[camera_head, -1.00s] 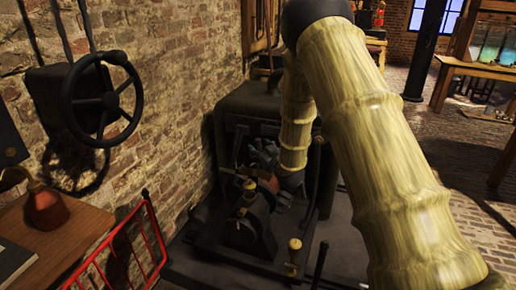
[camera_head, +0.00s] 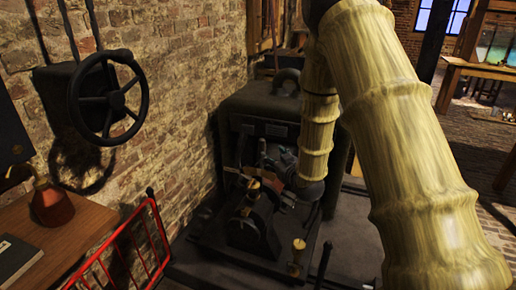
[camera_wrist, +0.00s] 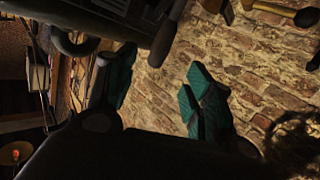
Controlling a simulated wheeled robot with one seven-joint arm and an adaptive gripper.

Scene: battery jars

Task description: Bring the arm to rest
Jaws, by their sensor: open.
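My arm has a pale, bamboo-like surface and crosses the right half of the head view. Its lower end hangs in front of a dark machine (camera_head: 262,103) by the brick wall. In the wrist view my gripper (camera_wrist: 160,85) shows two teal-padded fingers spread apart. Nothing is between them but a view of brick wall. In the head view the gripper is hard to make out against the machine's parts; I cannot tell whether it touches any of them.
A black handwheel (camera_head: 108,97) is on the brick wall at left. Below it are a wooden table (camera_head: 60,240) with a red-brown flask (camera_head: 51,204) and a red railing (camera_head: 128,250). Wooden tables (camera_head: 480,72) stand far right, past open brick floor.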

